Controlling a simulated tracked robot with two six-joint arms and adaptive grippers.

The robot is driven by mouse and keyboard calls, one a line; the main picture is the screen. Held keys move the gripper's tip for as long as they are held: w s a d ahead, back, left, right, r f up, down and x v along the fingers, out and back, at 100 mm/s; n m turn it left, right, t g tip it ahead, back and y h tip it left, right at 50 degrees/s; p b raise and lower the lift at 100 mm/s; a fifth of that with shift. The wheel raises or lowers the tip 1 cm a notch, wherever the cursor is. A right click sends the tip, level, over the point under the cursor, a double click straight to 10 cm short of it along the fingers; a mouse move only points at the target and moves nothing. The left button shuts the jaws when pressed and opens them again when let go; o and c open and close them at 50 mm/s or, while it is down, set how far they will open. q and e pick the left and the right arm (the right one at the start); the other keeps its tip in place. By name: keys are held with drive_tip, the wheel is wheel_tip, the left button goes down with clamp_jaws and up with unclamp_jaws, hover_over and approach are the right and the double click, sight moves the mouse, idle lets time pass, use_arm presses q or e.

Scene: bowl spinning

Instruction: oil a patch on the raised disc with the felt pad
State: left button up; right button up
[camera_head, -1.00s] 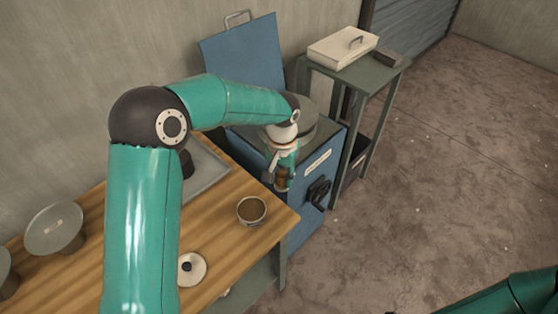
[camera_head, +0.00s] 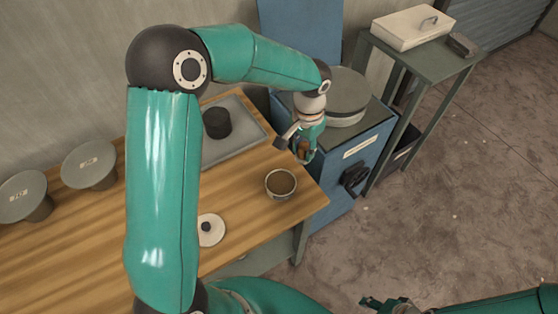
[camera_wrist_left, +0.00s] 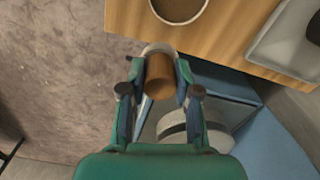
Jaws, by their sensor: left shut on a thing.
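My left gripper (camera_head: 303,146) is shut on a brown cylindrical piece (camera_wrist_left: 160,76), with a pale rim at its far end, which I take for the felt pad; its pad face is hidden. The gripper hangs beyond the cup of brown liquid (camera_head: 281,184), in front of the blue cabinet. A grey round disc (camera_head: 345,88) lies raised on the cabinet top, behind and right of the gripper. It shows partly behind the fingers in the left wrist view (camera_wrist_left: 180,121). My right gripper (camera_head: 388,304) is at the bottom edge, partly cut off.
A white lid (camera_head: 211,230) with a dark knob lies on the wooden table. A grey tray (camera_head: 245,109) bears a black cylinder (camera_head: 217,122). Two labelled grey discs on stands (camera_head: 88,163) (camera_head: 22,194) stand left. A side table holds a white box (camera_head: 411,28) and dark block (camera_head: 462,45).

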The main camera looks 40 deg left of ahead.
use_arm(q)
drive_tip(key=shift+m, duration=0.8)
drive_tip(key=shift+s+a+f+b, duration=0.55)
drive_tip(key=shift+s+f+b, duration=0.35)
drive_tip(key=shift+f, duration=0.4)
drive_tip(key=shift+s+a+f+b, duration=0.55)
drive_tip(key=shift+s+f+b, duration=0.3)
drive_tip(key=shift+f+b, duration=0.3)
drive_tip(key=shift+s+a+f+b, duration=0.55)
drive_tip(key=shift+s+f+b, duration=0.3)
drive_tip(key=shift+f, duration=0.55)
use_arm(e)
wheel_tip(320, 180, down, 7)
drive_tip(key=shift+r, duration=0.15)
use_arm(q)
drive_tip(key=shift+f+b, duration=0.5)
drive_tip(key=shift+f, duration=0.05)
use_arm(e)
drive_tip(key=shift+s+f, duration=0.1)
drive_tip(key=shift+f, duration=0.45)
use_arm(q)
wheel_tip(320, 180, up, 7)
drive_tip(key=p, duration=0.5)
use_arm(e)
wheel_tip(320, 180, up, 5)
drive_tip(key=shift+r, duration=0.1)
